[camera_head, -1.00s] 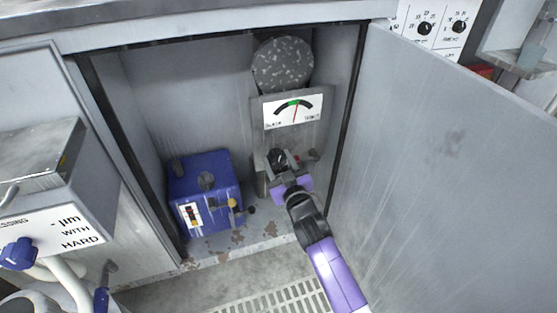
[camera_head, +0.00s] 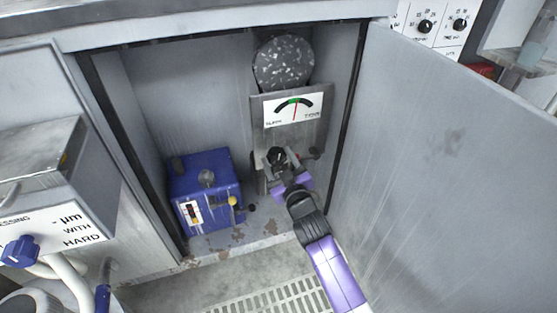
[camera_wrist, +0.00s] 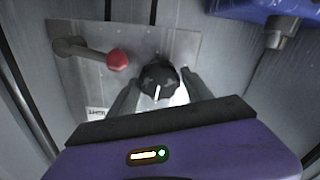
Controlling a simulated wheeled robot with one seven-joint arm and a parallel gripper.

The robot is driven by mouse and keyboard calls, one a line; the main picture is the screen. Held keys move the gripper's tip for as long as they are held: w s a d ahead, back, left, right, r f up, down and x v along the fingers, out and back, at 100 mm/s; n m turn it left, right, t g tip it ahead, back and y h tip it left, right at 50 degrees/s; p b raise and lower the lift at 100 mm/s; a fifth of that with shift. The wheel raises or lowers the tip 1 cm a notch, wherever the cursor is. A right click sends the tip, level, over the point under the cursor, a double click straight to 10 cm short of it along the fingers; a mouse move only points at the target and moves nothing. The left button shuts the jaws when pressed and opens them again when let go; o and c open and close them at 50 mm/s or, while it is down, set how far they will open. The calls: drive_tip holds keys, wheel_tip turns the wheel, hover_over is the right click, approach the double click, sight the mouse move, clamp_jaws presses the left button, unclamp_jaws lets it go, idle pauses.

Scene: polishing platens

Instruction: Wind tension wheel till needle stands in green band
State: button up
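The tension gauge (camera_head: 276,120) is a white dial with a black arc and a short green band at its top, on a grey metal plate in the cabinet. Its thin red needle (camera_head: 295,112) stands nearly upright, its tip at or very near the green band. Below it is the black tension wheel (camera_wrist: 157,83), with a white pointer line showing in the wrist view. My gripper (camera_wrist: 160,85) has its two fingers on either side of the wheel, very close to it. Whether both fingers press on it is unclear. In the head view my gripper (camera_head: 283,162) partly hides the wheel.
A lever with a red ball (camera_wrist: 117,60) sits on the plate beside the wheel. A blue box (camera_head: 205,188) with a yellow knob stands left on the cabinet floor. A speckled grey disc (camera_head: 283,62) is above the gauge. The open door (camera_head: 440,170) bounds the right side.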

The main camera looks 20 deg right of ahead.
drive_tip(key=shift+s, duration=0.1)
drive_tip(key=s+p, duration=0.3)
drive_tip(key=s, duration=0.4)
drive_tip(key=shift+s, duration=0.3)
